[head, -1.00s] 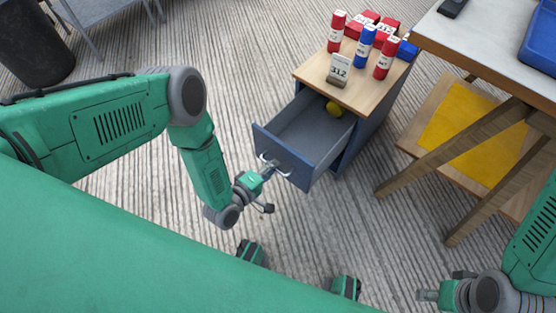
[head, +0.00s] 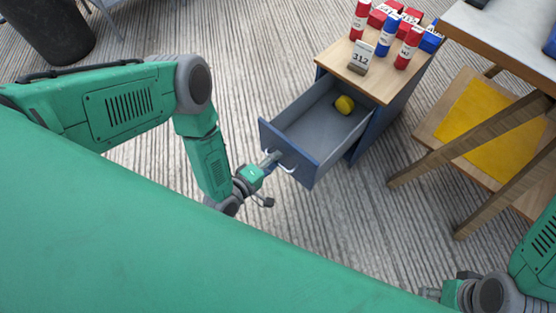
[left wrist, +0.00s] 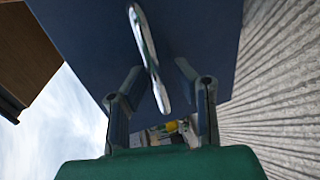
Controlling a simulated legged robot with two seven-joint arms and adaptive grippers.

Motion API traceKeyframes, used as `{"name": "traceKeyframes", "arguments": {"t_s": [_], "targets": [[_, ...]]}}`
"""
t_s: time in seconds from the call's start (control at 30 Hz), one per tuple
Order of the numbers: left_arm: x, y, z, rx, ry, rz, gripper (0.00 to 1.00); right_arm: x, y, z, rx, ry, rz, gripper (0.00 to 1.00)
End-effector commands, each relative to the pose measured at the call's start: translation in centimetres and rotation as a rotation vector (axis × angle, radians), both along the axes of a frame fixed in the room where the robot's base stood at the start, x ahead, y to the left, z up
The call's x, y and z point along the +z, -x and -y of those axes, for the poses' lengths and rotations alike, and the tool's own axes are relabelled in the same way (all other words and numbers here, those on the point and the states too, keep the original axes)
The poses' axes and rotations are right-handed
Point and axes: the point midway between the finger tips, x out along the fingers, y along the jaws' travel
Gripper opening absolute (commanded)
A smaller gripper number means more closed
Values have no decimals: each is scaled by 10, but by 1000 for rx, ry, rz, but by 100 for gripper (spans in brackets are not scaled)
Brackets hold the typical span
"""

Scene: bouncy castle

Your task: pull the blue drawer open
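The blue drawer (head: 292,158) stands well out of its cabinet (head: 384,115), with a yellow ball (head: 344,104) inside. A curved metal handle (head: 287,169) is on its front. My left gripper (head: 270,160) is at this handle. In the left wrist view the handle (left wrist: 150,60) passes between the gripper's two fingers (left wrist: 160,78), whose tips bend inward around it in front of the dark blue drawer face (left wrist: 85,35). Firm contact on both sides is hard to see. My right gripper (head: 430,293) is at the lower right, away from the drawer; its fingers are too small to read.
Red and blue cylinders (head: 387,36), boxes and a "312" card (head: 360,57) stand on the cabinet top. A dark bin (head: 48,30) is at upper left. Striped floor is clear around the drawer.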

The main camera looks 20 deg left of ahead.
Motion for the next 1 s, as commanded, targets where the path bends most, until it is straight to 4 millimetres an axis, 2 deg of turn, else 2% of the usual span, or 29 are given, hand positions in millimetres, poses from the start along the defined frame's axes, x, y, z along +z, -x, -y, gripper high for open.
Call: {"name": "traceKeyframes", "arguments": {"t_s": [0.3, 0.43, 0.8, 1.0], "targets": [[1, 2, 6, -7, 7, -1, 31, 0, 0, 0, 0, 0, 0, 40], [3, 10, 3, -7, 6, -2, 31, 1, 1, 0, 0, 0, 2, 40], [16, 78, -24, -5, 7, -6, 31, 1, 1, 0, 0, 0, 2, 40], [22, 104, -34, -6, 6, -4, 31, 1, 1, 0, 1, 0, 2, 40]]}}
